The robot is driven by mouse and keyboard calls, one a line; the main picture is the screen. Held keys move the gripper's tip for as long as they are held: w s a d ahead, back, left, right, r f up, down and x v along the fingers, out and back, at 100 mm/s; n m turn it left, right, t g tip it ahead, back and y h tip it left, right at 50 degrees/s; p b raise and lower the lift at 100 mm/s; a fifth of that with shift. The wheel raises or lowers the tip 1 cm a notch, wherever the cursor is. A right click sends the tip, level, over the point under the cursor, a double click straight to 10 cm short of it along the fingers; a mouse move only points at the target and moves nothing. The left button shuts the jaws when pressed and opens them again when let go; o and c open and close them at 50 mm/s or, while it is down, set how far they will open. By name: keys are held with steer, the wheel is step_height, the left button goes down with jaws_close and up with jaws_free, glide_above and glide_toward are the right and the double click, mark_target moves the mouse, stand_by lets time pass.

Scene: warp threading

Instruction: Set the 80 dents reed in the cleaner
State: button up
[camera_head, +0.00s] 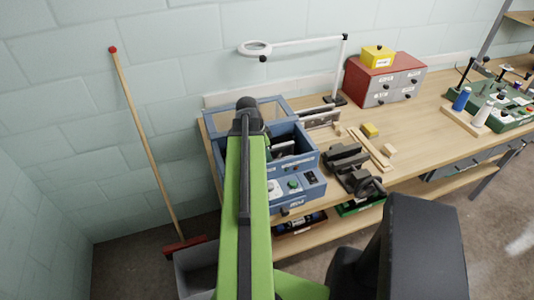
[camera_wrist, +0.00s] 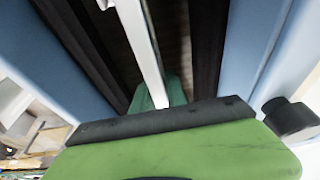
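The blue cleaner (camera_head: 312,160) stands at the left end of the bench with its windowed lid (camera_head: 262,110) raised. My gripper is hidden in the head view behind my green arm, which reaches over the cleaner. In the wrist view its green and black body (camera_wrist: 165,135) sits between the cleaner's blue walls (camera_wrist: 245,45). A pale metal bar (camera_wrist: 142,45), perhaps the reed, runs between dark strips in front of it. The fingertips are not clear, so I cannot tell whether they grip the bar. The 80 dents mark is not readable.
Right of the cleaner are a dark vise-like fixture (camera_head: 347,160), wooden pieces and a yellow block (camera_head: 369,130). A broom (camera_head: 147,145) leans on the wall.

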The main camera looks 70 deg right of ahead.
steer(key=o, duration=0.4)
steer(key=p+v, duration=1.6)
steer(key=v, duration=0.1)
steer(key=shift+r+p, duration=0.2)
steer(key=shift+p, duration=0.15)
